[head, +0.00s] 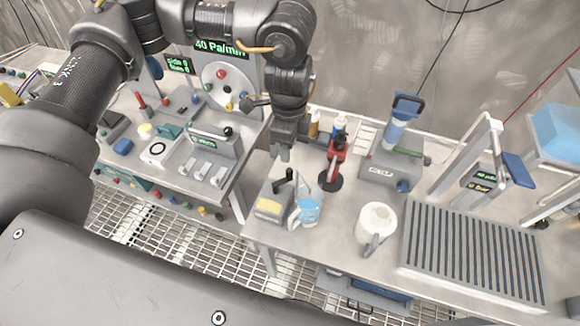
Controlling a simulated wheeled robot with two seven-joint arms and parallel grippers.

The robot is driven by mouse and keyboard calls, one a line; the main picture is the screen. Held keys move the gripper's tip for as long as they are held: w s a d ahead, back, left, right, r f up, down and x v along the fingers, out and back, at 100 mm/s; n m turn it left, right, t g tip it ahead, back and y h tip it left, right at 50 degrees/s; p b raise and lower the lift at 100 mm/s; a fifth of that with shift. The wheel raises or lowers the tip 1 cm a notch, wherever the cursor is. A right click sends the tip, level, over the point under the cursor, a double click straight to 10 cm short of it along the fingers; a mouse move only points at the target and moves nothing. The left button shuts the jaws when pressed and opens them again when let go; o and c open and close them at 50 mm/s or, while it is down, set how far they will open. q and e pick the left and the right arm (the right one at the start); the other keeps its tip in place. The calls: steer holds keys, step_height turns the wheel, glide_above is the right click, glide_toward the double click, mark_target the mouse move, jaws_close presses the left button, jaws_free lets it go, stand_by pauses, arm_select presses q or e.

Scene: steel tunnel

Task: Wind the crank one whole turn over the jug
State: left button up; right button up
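A black crank (285,184) stands up from a small grey box with a pale yellow panel (269,206) near the bench's left edge. A small clear jug with blue in it (307,212) stands at the box's right side. My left gripper (284,153) points down from above, just over the crank handle in the picture. I cannot tell whether it touches the handle, nor how far its fingers are apart. My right gripper is out of view.
A red stand with a black disc (332,181) is close to the right of the crank. A white pitcher (376,224) and a slatted grey rack (470,250) stand farther right. A control bench with levers (208,165) is on the left, beyond a gap over grating.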

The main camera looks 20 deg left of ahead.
mark_target(291, 173)
arm_select(q)
step_height(291, 173, down, 11)
steer(key=shift+r+p, duration=0.1)
steer(key=shift+p, duration=0.9)
steer(key=shift+d, duration=0.1)
jaws_close()
steer(key=shift+s+d+m+b, duration=0.25)
steer(key=shift+s+m+b, duration=0.05)
steer(key=shift+m, duration=0.7)
steer(key=shift+s+d+m, duration=0.1)
steer(key=shift+s+m, duration=0.1)
steer(key=shift+m, duration=0.5)
